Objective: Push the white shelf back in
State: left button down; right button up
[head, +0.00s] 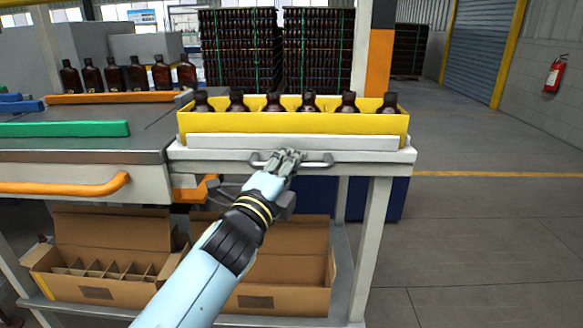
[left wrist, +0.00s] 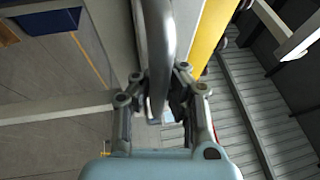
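The white shelf (head: 392,156) is at the middle of the head view, with its front edge toward me. A yellow crate (head: 290,122) with several dark amber bottles (head: 308,102) stands on it. A grey bar handle (head: 318,162) runs along the shelf front. My left gripper (head: 288,156) is at the handle's middle. In the left wrist view its fingers (left wrist: 162,90) lie on both sides of the handle bar (left wrist: 157,30), close against it. The shelf's pale edge (left wrist: 112,40) and the yellow crate (left wrist: 212,35) show beside the bar. My right gripper is out of view.
A conveyor table (head: 80,150) with green and orange rails and a row of bottles adjoins on the left. Open cardboard boxes (head: 95,285) stand on the lower rack. A blue bin (head: 385,200) is under the shelf. The floor on the right is clear.

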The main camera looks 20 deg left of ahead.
pick_arm(q)
jog(key=c, duration=2)
grip_release()
jog(key=shift+s+f, duration=0.15)
jog(key=shift+f, duration=0.2)
jog(key=o, duration=0.7)
jog(key=shift+a, duration=0.1)
jog(key=shift+c, duration=0.2)
jog(key=shift+o, duration=0.3)
jog(key=shift+r, duration=0.15)
jog(key=v, duration=1.2)
